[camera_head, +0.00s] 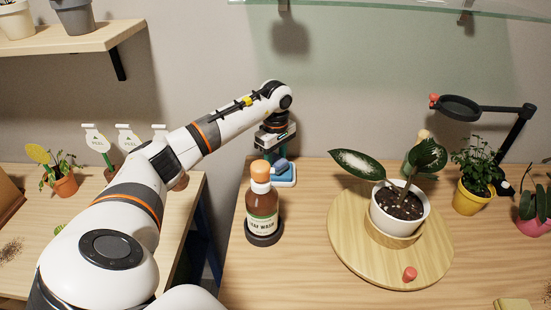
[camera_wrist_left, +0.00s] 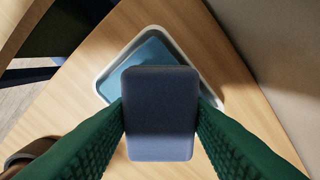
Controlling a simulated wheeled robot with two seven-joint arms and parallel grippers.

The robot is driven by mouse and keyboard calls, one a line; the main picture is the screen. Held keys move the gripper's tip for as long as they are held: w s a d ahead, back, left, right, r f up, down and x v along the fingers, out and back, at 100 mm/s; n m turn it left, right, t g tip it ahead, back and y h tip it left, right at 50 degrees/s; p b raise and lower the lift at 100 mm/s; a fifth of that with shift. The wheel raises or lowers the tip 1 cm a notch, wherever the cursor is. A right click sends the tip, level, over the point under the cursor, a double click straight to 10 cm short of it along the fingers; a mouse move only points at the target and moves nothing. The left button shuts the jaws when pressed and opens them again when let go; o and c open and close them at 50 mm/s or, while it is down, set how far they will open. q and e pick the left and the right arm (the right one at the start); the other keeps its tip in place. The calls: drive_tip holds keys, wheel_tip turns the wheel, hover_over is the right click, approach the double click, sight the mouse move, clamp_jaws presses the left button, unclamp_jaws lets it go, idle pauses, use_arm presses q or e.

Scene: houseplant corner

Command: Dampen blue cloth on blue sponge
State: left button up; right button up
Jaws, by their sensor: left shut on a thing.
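My left gripper (camera_head: 276,152) is at the back left of the right-hand table, pointing down. Its green fingers are shut on the blue cloth (camera_wrist_left: 161,115), a dark blue, rounded pad in the left wrist view. The blue sponge (camera_wrist_left: 151,51), lighter teal, lies flat in a white tray (camera_wrist_left: 103,71) beyond the cloth, which hides part of it. The tray also shows in the head view (camera_head: 286,184), under the gripper. I cannot tell whether cloth and sponge touch. My right gripper is not in view.
A brown leaf wash bottle (camera_head: 262,212) with an orange cap stands just in front of the tray. A potted plant in a white pot (camera_head: 381,216) stands on a round wooden board (camera_head: 345,252) to the right. A magnifier lamp (camera_head: 460,107) is at the back right.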

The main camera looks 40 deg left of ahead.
sight(275, 159)
use_arm(q)
drive_tip(key=shift+r+p, duration=2)
drive_tip(key=shift+r, duration=1.1)
